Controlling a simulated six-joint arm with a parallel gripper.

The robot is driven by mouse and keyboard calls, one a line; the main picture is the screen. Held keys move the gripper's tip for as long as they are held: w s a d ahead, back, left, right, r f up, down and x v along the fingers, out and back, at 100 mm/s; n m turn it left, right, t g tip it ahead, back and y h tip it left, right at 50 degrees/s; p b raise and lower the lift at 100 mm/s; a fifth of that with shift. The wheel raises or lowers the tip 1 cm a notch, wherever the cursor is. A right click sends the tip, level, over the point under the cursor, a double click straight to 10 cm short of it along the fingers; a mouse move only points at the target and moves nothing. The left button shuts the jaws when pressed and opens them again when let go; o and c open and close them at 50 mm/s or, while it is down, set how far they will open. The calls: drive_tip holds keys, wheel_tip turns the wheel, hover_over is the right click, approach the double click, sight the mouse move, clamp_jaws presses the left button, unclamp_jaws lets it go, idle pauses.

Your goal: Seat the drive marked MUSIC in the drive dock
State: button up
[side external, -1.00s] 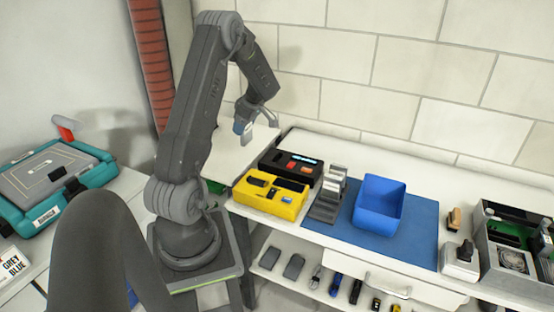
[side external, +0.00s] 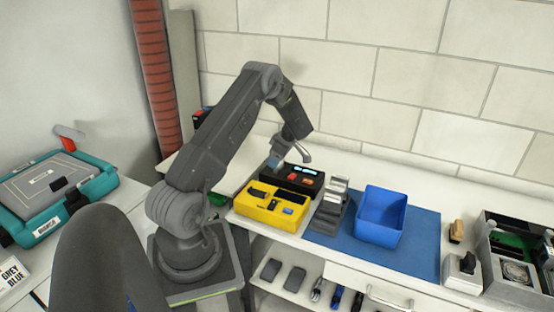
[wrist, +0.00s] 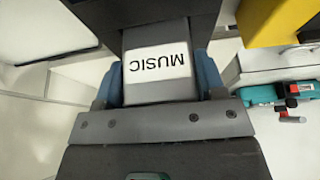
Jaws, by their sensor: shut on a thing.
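The drive marked MUSIC (wrist: 158,62) is grey with a white label, which reads upside down in the wrist view. My gripper (wrist: 160,78) is shut on it, with a blue finger pad on each side. In the side view my gripper (side external: 275,162) is low at the left rear of a black box with a lit display (side external: 304,170), which looks like the drive dock. In the wrist view the drive's far end meets a dark body (wrist: 165,10), apparently this box. I cannot tell whether the drive is inside a slot.
A yellow box with slots (side external: 252,206) stands directly in front of the black box. A grey rack (side external: 326,216) stands to the right, beside a blue bin (side external: 380,228) on a blue mat (side external: 425,240). An open case with circuit boards (side external: 490,262) is at the far right.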

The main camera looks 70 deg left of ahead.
drive_tip(key=shift+f, duration=0.2)
drive_tip(key=o, duration=1)
drive_tip(key=shift+f, duration=0.1)
drive_tip(key=shift+o, duration=0.2)
